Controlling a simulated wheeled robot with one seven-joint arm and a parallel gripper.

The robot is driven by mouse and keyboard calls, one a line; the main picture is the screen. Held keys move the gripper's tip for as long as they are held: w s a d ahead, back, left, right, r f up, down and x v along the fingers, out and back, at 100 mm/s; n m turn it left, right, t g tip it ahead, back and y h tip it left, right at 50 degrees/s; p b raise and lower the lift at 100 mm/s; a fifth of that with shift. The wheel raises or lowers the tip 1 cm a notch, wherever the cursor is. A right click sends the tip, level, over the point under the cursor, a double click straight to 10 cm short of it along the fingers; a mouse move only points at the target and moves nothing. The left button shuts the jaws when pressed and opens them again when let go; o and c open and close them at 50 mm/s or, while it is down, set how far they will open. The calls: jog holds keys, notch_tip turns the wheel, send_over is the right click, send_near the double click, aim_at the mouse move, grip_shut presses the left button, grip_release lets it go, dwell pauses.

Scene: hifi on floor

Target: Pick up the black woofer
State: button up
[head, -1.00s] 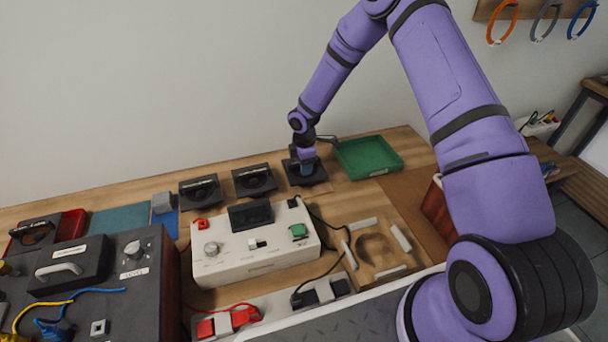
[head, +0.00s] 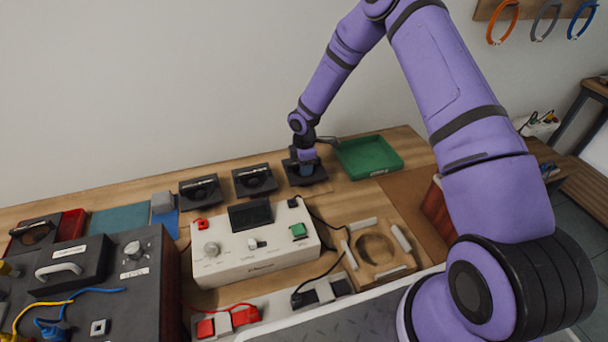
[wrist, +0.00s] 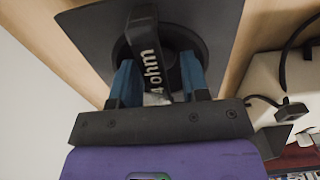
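Several black woofers sit along the back of the wooden bench. The rightmost woofer (head: 316,176) is under my gripper (head: 306,170). The others are the middle woofer (head: 254,181) and the left woofer (head: 200,191). In the wrist view, the woofer (wrist: 95,35) is a dark square plate with a round cone and a raised bar (wrist: 149,50) marked "4 ohm". My gripper (wrist: 160,78) has its blue fingers on either side of this bar. A gap shows at the right finger; contact at the left finger is unclear.
A green tray (head: 369,156) stands just right of the woofer. A white control box (head: 250,258) is in front, with cables to its right. A wooden fixture with a round recess (head: 378,272) lies front right. The wall is close behind.

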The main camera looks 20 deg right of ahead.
grip_shut()
jog(key=shift+r, duration=0.15)
notch_tip(320, 180, up, 10)
jog(key=shift+r, duration=0.15)
dwell(0.4)
